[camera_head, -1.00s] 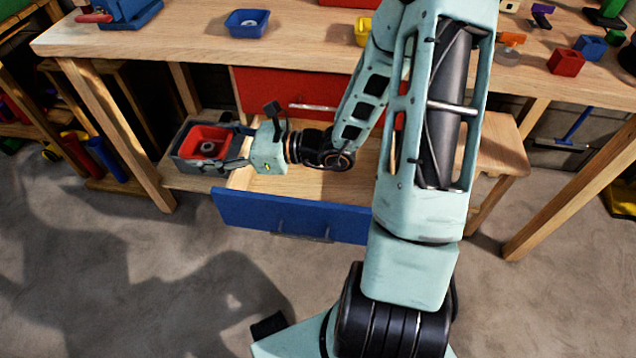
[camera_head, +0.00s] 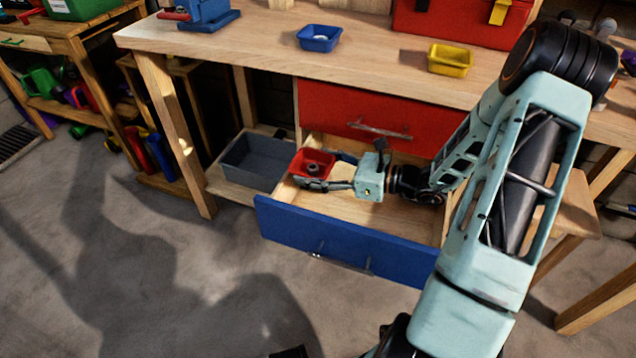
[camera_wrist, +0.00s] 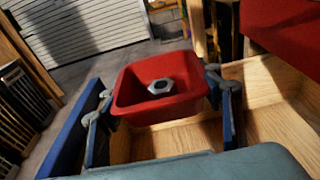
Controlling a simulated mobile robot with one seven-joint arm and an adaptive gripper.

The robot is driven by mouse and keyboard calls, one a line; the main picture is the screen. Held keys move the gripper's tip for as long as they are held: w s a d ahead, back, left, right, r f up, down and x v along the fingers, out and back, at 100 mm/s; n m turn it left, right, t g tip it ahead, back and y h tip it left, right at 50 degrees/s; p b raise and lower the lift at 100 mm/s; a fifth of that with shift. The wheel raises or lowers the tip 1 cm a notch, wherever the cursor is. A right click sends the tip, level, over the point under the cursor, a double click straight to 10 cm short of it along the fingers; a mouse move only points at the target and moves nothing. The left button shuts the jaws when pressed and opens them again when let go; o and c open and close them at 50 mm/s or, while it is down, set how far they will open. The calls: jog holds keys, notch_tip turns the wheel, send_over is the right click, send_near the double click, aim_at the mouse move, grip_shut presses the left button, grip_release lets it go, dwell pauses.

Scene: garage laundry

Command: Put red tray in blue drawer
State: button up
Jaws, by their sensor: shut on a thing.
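The red tray (camera_head: 311,164) is held at the left end of the open blue drawer (camera_head: 345,240). A grey metal nut (camera_wrist: 161,86) sits in the tray. My gripper (camera_head: 325,168) reaches in from the right and is shut on the tray. The tray looks level. I cannot tell whether its underside touches the drawer floor.
A grey bin (camera_head: 255,162) stands on the shelf just left of the drawer. A closed red drawer (camera_head: 370,115) is above. A blue tray (camera_head: 318,38) and a yellow tray (camera_head: 450,58) are on the workbench (camera_head: 240,45). The drawer's right part is free apart from my arm.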

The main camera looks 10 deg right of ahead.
jog(key=shift+w+d+f, duration=0.15)
jog(key=shift+d+f, duration=0.2)
jog(key=shift+f, duration=0.1)
jog(key=shift+d+f+b, duration=0.15)
jog(key=shift+f+b, duration=0.2)
jog(key=shift+f, duration=0.55)
jog(key=shift+d+f+b, duration=0.1)
jog(key=shift+f+b, duration=0.25)
jog(key=shift+f, duration=0.5)
jog(key=shift+f, duration=0.1)
jog(key=shift+f+b, duration=0.35)
jog(key=shift+f, duration=0.2)
jog(key=o, duration=1.1)
jog(key=shift+r, duration=0.1)
